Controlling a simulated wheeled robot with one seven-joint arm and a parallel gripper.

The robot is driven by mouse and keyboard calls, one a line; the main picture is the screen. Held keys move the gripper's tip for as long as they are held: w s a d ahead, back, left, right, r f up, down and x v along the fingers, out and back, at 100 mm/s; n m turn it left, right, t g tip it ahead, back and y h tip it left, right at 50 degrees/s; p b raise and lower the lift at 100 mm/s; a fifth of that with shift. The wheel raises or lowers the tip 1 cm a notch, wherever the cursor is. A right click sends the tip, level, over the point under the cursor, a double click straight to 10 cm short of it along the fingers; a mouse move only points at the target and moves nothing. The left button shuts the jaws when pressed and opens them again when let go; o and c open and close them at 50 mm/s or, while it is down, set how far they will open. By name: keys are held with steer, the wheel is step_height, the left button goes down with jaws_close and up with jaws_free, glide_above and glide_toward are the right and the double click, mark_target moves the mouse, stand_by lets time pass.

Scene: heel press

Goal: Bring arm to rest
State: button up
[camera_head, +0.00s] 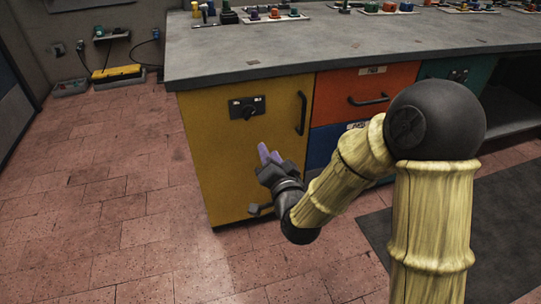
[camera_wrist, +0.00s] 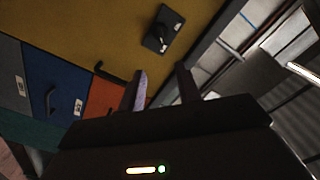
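My gripper (camera_head: 268,155) is in front of the yellow cabinet door (camera_head: 205,150) in the head view, its purple fingers pointing up and left. In the wrist view my gripper (camera_wrist: 163,82) shows two fingers set apart with nothing between them. It is open and empty. My arm reaches in from the lower right, bent at the dark elbow. The fingers appear apart from the door. The black knob plate (camera_head: 247,108) is on the door above the fingers, and it also shows in the wrist view (camera_wrist: 163,29).
The grey worktop (camera_head: 250,55) overhangs the cabinet, with several small coloured items at its back. A black door handle (camera_head: 301,113) and a low foot pedal (camera_head: 260,209) stick out. An orange drawer (camera_head: 350,92) is to the right. The tiled floor (camera_head: 110,210) at left is clear.

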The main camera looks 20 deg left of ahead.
stand_by(0.3)
steer(key=s+d+f+n+g+h+p, duration=0.1)
steer(key=d+n+g+h+p, duration=0.35)
steer(key=d, duration=1.15)
steer(key=s+d+r+m+g+h+p, duration=0.1)
steer(key=s+d+r+g+h+p, duration=0.2)
steer(key=s+d, duration=0.4)
steer(key=s+d+r+m+g+h+p, duration=0.1)
steer(key=s+d+g+h+p, duration=0.15)
steer(key=s+d+g, duration=0.35)
step_height(320, 180, up, 36)
steer(key=p, duration=3.7)
steer(key=shift+d+r+t+y+p, duration=0.2)
steer(key=shift+d+t+y+p, duration=0.05)
steer(key=shift+t+y+p, duration=0.15)
